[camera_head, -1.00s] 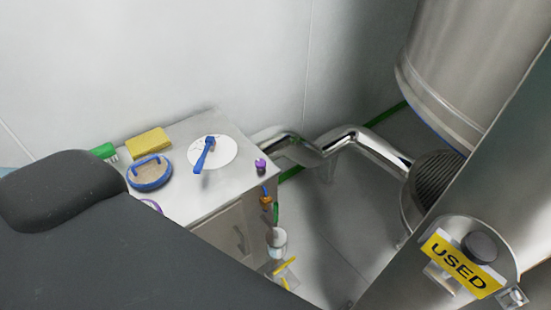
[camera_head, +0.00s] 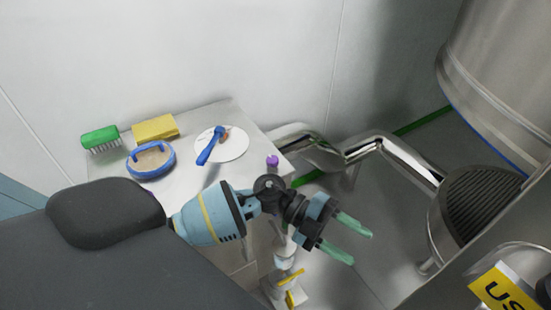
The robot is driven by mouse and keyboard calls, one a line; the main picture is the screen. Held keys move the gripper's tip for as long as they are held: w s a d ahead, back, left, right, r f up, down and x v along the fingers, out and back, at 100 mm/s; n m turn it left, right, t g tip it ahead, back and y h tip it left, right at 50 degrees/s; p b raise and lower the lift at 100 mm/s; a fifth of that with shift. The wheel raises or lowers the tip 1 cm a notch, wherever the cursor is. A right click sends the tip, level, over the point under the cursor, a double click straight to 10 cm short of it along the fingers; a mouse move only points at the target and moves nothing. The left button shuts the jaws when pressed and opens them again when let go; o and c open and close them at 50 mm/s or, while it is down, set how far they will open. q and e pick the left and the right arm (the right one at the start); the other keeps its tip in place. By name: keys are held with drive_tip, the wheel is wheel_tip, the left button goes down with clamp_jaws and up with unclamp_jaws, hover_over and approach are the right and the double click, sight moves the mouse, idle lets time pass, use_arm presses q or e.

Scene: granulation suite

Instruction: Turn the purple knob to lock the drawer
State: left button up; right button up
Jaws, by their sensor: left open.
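A small purple knob (camera_head: 272,161) shows at the right edge of the steel cabinet top (camera_head: 188,187). My left gripper (camera_head: 347,238) is open and empty, with its two green fingers pointing right and apart. It is in front of and to the right of the knob and does not touch it. My left arm hides most of the cabinet front, so the drawer can hardly be made out. My right gripper is not in view.
On the cabinet top are a green brush (camera_head: 101,138), a yellow sponge (camera_head: 155,128), a blue-rimmed sieve (camera_head: 151,161) and a blue scoop (camera_head: 211,146) on a white disc (camera_head: 232,150). Steel pipes (camera_head: 375,146) and a large vessel (camera_head: 500,75) stand right.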

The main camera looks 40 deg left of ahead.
use_arm(q)
drive_tip(key=w+a+f+m+g+y+b, duration=0.1)
drive_tip(key=w+a+f+m+g+y, duration=0.1)
drive_tip(key=w+a+y, duration=0.15)
wheel_tip(320, 180, up, 8)
drive_tip(key=n+t+y+b, duration=0.1)
drive_tip(key=n+y+b, duration=0.2)
drive_tip(key=y, duration=1)
hover_over(272, 159)
drive_tip(key=shift+r, duration=0.1)
drive_tip(key=shift+f+b, duration=0.4)
drive_tip(key=shift+f, duration=3.5)
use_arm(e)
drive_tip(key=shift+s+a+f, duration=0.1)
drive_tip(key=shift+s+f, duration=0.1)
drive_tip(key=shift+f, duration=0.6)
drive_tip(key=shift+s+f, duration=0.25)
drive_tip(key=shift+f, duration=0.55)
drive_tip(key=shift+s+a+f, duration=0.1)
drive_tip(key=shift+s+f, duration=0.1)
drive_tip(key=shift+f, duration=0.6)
use_arm(q)
drive_tip(key=c, duration=1)
drive_tip(key=shift+o, duration=0.2)
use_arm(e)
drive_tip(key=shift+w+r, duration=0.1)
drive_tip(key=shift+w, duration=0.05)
